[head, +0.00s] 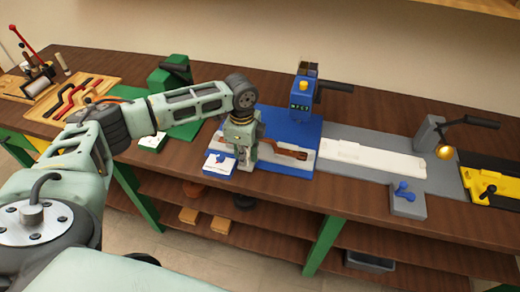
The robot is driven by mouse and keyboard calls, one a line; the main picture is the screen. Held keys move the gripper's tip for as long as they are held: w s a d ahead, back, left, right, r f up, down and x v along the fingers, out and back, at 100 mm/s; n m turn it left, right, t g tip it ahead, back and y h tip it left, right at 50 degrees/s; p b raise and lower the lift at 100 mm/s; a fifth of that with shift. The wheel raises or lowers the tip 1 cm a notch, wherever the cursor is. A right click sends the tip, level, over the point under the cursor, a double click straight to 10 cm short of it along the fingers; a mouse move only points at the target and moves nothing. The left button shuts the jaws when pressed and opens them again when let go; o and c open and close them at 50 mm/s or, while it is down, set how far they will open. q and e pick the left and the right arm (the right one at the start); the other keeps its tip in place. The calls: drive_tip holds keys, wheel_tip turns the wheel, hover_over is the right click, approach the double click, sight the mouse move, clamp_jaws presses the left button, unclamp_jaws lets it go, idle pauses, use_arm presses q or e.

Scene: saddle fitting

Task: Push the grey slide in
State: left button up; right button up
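My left gripper (243,160) points down over the left part of the blue base plate (285,125), beside a small blue block with a white top (219,165). I cannot see whether its fingers are open or touch anything. A light grey strip (303,163) lies on the blue plate to the right of the gripper, with a brown lever-like part (285,150) on it. The gripper hides the strip's left end. A pale flat bar (370,157) lies on the grey base plate (440,182) further right. I cannot tell which piece is the grey slide. My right gripper is not in view.
A blue post with a dark lever (303,98) stands behind the strip. A grey block with a lever and gold ball (430,133) and a small grey block with blue knobs (407,200) are at right. A green station (175,75) and tool boards stand left.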

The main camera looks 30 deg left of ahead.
use_arm(q)
drive_tip(key=shift+w, duration=0.2)
idle(0.3)
drive_tip(key=shift+w+a+r, duration=0.1)
drive_tip(key=shift+w+a, duration=0.05)
drive_tip(key=shift+w, duration=0.7)
drive_tip(key=shift+s, duration=0.1)
drive_tip(key=o, duration=0.9)
